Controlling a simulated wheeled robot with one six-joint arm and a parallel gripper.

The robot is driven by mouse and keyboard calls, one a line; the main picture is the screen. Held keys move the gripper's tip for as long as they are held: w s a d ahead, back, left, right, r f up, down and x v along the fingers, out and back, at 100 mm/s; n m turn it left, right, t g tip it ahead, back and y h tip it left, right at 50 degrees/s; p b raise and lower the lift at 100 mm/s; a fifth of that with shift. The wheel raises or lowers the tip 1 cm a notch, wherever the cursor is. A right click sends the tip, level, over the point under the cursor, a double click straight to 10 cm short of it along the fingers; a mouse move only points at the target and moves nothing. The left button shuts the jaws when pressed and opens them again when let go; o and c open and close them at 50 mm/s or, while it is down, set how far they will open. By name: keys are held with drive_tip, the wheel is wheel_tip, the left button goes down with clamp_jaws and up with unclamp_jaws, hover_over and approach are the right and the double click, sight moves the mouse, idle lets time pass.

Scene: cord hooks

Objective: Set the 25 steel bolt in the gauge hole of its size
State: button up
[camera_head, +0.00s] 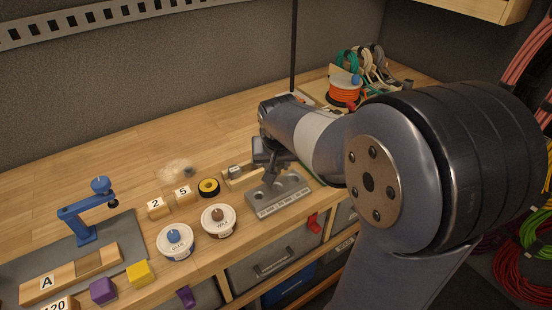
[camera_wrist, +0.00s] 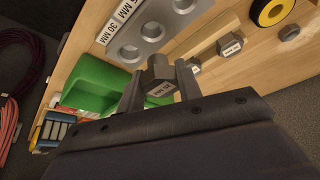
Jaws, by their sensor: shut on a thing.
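My gripper (camera_head: 268,172) is shut on a steel bolt, with one finger on each side of it. The bolt (camera_wrist: 160,82) shows in the wrist view with a hex head and a label too small to read. The grey gauge block (camera_head: 262,205) lies near the bench's front edge, with a row of round holes and size labels along its front. In the wrist view the gauge block (camera_wrist: 166,18) is beyond the bolt; one label reads 30 MM. The bolt appears apart from the holes. My gripper hides part of the block in the head view.
A wooden rack (camera_head: 243,181) with other steel bolts stands behind the gauge. A yellow-black tape roll (camera_head: 208,187), numbered wooden blocks (camera_head: 183,194) and two white tubs (camera_head: 218,220) lie left. A green bin (camera_wrist: 100,85) shows in the wrist view.

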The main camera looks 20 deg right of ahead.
drive_tip(key=shift+f+b, duration=1.9)
drive_tip(key=shift+f, duration=0.65)
drive_tip(key=shift+f+b, duration=0.5)
drive_tip(key=shift+f, duration=0.05)
idle(3.5)
drive_tip(key=shift+r, duration=0.2)
idle(1.0)
drive_tip(key=shift+f, duration=0.1)
